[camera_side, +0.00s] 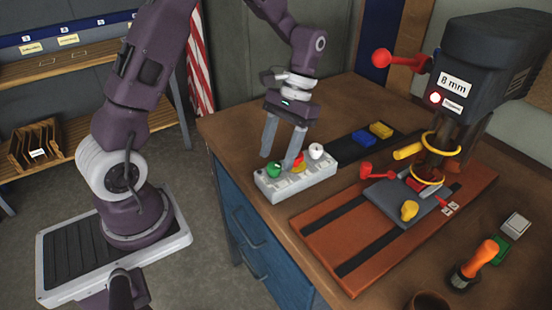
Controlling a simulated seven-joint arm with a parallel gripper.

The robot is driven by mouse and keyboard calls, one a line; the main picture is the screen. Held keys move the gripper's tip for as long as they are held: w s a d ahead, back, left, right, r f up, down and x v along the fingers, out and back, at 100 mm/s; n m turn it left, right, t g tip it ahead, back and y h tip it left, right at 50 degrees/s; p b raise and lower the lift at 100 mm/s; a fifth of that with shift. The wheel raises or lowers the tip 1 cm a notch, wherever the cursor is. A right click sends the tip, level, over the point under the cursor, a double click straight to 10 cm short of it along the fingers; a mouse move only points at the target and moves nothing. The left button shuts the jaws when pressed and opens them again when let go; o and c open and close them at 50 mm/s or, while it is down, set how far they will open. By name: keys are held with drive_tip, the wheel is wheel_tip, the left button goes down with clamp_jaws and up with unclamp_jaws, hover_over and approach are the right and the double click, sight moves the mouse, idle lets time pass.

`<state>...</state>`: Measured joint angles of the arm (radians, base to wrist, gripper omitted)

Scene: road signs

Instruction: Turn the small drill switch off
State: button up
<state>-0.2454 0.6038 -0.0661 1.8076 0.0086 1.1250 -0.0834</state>
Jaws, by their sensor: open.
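A light grey switch box (290,186) lies near the left edge of the workbench. It carries a green knob (274,170), a red and yellow control (299,163) and a white knob (316,151). My gripper (278,161) points down over the box with its two fingers apart. The fingertips are close to the green knob and the red and yellow control; whether they touch is unclear. The right finger partly hides the red and yellow control.
The drill's grey table (380,192) stands on a reddish base (330,250) right of the box. Red levers (382,57) and yellow rings surround the drill head. Blue (363,137) and yellow blocks lie behind. An orange-handled tool (480,258) lies front right.

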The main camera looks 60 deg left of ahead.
sight(274, 170)
drive_tip(key=shift+x, duration=1)
drive_tip(key=shift+c, duration=0.2)
clamp_jaws()
drive_tip(key=m+y, duration=0.1)
drive_tip(key=m, duration=0.2)
drive_tip(key=m+y, duration=0.1)
drive_tip(key=m, duration=0.1)
drive_tip(key=shift+d+m, duration=0.2)
drive_tip(key=shift+m, duration=0.2)
drive_tip(key=m+y, duration=0.1)
drive_tip(key=m, duration=0.2)
drive_tip(key=m+t+y, duration=0.1)
drive_tip(key=m, duration=0.2)
drive_tip(key=shift+d, duration=0.15)
